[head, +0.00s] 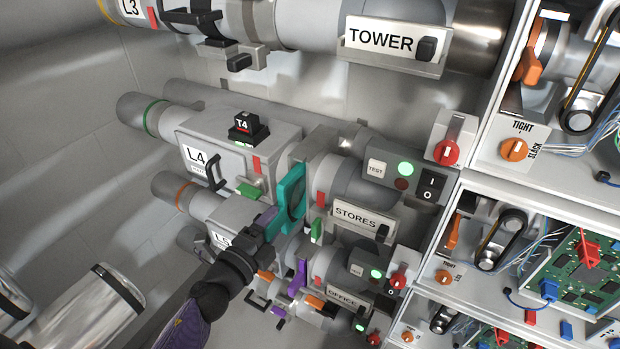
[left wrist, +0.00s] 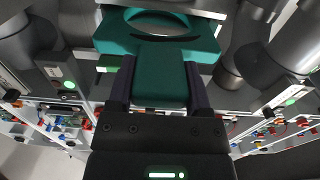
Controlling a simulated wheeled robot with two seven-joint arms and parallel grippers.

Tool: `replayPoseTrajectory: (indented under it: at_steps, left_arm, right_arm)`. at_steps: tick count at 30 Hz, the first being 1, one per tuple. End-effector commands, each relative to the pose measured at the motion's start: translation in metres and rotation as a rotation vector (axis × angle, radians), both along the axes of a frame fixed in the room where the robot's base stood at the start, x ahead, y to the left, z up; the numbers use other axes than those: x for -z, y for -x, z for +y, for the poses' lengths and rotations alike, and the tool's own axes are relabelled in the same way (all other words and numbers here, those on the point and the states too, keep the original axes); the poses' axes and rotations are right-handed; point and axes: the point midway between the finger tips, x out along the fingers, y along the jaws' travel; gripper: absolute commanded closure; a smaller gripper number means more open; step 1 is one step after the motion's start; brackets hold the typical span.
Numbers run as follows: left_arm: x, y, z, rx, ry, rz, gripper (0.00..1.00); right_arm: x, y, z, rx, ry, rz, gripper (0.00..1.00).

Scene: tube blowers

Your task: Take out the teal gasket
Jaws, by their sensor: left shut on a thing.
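The teal gasket (head: 291,192) is a flat ring with a tab, between the L4 housing (head: 228,143) and the grey STORES pipe (head: 330,177). My left gripper (head: 271,222) is shut on this tab, coming from the lower left. I cannot tell how much of the ring is still inside the joint. My right gripper is not in view.
A purple gasket (head: 298,277) is in the OFFICE line below. The TOWER pipe (head: 310,28) runs above. Shelves with belts and circuit boards (head: 577,263) stand at right. The T4 block (head: 246,126) sits on the L4 housing. Grey wall space is open at left.

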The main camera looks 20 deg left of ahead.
Motion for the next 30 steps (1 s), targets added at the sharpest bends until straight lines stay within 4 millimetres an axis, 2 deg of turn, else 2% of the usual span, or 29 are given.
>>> replayPoseTrajectory:
  at_steps: [13,24,30]
  left_arm:
    - [0.0,0.043,0.004,0.0,-0.001,0.0,0.99]
    - [0.0,0.048,0.004,0.0,-0.001,-0.001,0.99]
    - [0.001,0.065,0.005,-0.001,0.0,0.001,0.99]
  right_arm:
    - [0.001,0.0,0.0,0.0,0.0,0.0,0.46]
    - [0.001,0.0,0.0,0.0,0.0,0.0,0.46]
    - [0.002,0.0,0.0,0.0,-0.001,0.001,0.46]
